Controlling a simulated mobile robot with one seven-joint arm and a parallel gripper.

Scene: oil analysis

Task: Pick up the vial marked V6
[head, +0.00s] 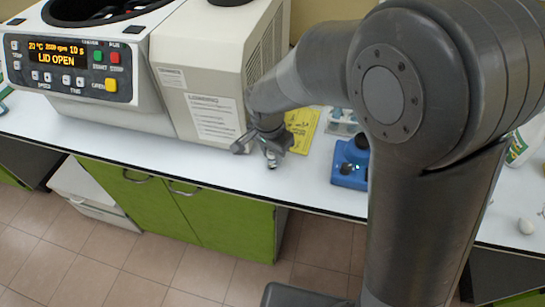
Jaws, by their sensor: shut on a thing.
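My gripper (262,152) is low over the white bench top, just in front of the right end of the centrifuge. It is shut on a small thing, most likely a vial. The held thing is too small and too covered by the fingers to make out, and no V6 mark can be read. No other vial can be clearly told in this view.
The centrifuge (195,75) stands at the back left, its display reading LID OPEN. A yellow sheet (302,128) lies behind my gripper. A blue device (350,163) and a pale rack (342,122) stand to the right. The bench (130,140) front is clear.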

